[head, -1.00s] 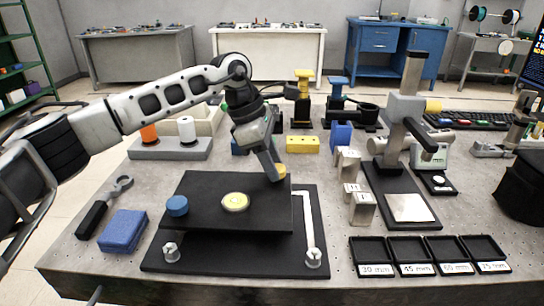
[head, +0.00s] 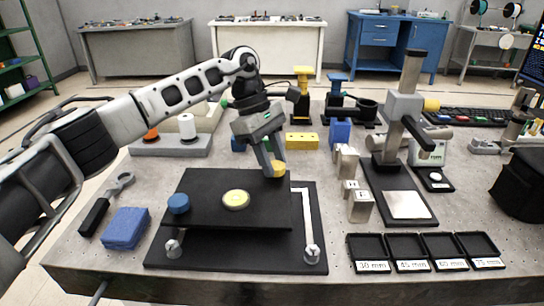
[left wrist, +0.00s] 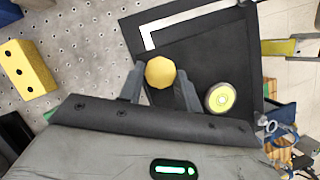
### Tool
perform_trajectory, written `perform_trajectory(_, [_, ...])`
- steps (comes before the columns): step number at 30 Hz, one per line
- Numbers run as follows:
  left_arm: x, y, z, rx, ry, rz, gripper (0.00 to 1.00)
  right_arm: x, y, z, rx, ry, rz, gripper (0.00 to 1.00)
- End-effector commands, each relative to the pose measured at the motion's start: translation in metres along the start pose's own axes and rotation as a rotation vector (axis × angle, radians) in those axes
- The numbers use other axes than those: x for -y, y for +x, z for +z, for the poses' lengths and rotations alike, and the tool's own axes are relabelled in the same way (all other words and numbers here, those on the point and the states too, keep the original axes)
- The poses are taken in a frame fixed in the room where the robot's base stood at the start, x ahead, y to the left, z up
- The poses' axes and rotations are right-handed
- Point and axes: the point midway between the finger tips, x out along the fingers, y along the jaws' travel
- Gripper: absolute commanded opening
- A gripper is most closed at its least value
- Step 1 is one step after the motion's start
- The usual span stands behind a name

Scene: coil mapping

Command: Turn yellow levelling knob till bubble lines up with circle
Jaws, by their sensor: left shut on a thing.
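The yellow levelling knob (head: 277,169) sits at the back right corner of the raised black plate (head: 215,212). It shows as a faceted yellow disc in the left wrist view (left wrist: 160,72). My left gripper (head: 272,165) points down at it, and its fingers (left wrist: 160,88) are shut on the knob's sides. The round bubble level (head: 235,200) lies on the plate, yellow-green with a circle; the bubble's exact place is too small to tell. It also shows in the left wrist view (left wrist: 221,98). A blue knob (head: 178,203) is at the plate's left. My right gripper is not in view.
A blue block (head: 125,228) and a dark-handled wrench (head: 103,205) lie left of the plate. Small metal blocks (head: 360,206), a stand with a column (head: 405,120) and several labelled black trays (head: 410,250) stand to the right. A yellow block (head: 301,140) lies behind.

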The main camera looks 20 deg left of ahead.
Motion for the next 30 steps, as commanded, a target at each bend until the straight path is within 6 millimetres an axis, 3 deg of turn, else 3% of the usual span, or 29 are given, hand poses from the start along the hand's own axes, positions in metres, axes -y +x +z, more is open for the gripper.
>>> perform_trajectory(7, [0.002,0.006,-0.001,-0.004,0.0,-0.013,0.11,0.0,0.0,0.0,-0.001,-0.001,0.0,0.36])
perform_trajectory(8, [0.002,0.006,-0.001,-0.004,0.0,-0.013,0.42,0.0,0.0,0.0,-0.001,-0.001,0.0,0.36])
perform_trajectory(9, [0.002,0.006,-0.001,-0.004,0.0,-0.012,0.53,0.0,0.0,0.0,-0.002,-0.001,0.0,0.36])
perform_trajectory(10, [0.002,0.006,-0.001,-0.003,0.0,-0.011,0.56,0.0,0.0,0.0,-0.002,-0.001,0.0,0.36])
perform_trajectory(22, [0.0,-0.008,-0.001,-0.002,-0.002,-0.002,0.56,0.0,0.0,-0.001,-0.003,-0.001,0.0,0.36])
perform_trajectory(30, [-0.001,-0.066,0.001,-0.001,-0.001,0.0,0.56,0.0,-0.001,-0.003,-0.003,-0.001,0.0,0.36])
